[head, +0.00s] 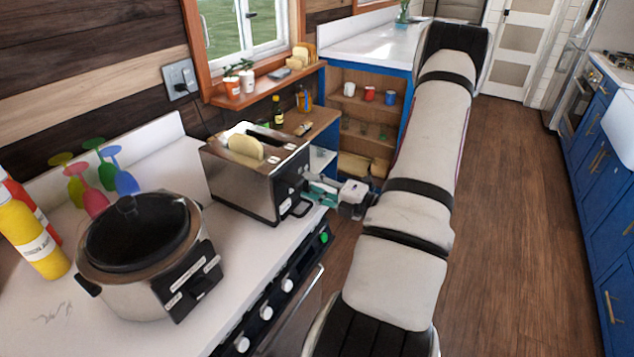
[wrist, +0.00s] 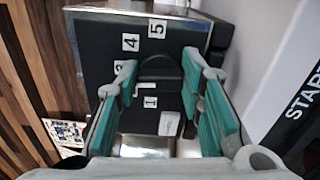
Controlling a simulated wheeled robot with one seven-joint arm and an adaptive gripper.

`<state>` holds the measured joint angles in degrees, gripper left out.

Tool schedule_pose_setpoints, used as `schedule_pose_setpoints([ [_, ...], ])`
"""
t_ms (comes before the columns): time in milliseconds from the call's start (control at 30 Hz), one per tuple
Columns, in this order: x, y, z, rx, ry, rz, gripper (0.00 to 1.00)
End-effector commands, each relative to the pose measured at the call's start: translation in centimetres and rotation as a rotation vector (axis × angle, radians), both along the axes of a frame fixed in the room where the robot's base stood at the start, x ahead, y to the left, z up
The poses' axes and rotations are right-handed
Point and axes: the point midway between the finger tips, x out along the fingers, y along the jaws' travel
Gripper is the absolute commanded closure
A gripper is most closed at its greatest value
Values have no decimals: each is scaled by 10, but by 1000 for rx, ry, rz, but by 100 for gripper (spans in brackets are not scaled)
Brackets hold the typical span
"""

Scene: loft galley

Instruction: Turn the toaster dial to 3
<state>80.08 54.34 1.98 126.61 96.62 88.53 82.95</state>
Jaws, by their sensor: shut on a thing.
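The toaster (head: 237,183) is a steel box with bread in its top slot, standing on the white counter. Its dark end panel (wrist: 98,45) faces my gripper and carries white number labels. In the wrist view, labels 4 and 5 are clear, 1 is lower down, and 3 is partly covered by a finger. The dark dial (wrist: 160,70) sits between my teal-padded fingers. My gripper (wrist: 160,80) is shut on the dial; it also shows in the head view (head: 318,190) at the toaster's right end. I cannot tell which number the dial points to.
A slow cooker (head: 145,255) stands nearer on the counter, with coloured glasses (head: 95,185) and a yellow bottle (head: 30,240) on the left. Stove knobs (head: 267,311) line the counter's front edge. The wooden floor (head: 510,220) to the right is clear.

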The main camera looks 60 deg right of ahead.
Motion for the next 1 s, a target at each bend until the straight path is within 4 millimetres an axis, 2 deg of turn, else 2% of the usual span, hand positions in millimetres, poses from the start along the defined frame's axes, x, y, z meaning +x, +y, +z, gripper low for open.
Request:
schedule_pose_setpoints([
  [300,0,0,-1,93,9,0,93],
  [767,0,0,-2,105,10,0,93],
  [800,0,0,-2,105,10,0,61],
  [867,0,0,-2,105,10,0,47],
  [1000,0,0,-1,104,10,0,45],
])
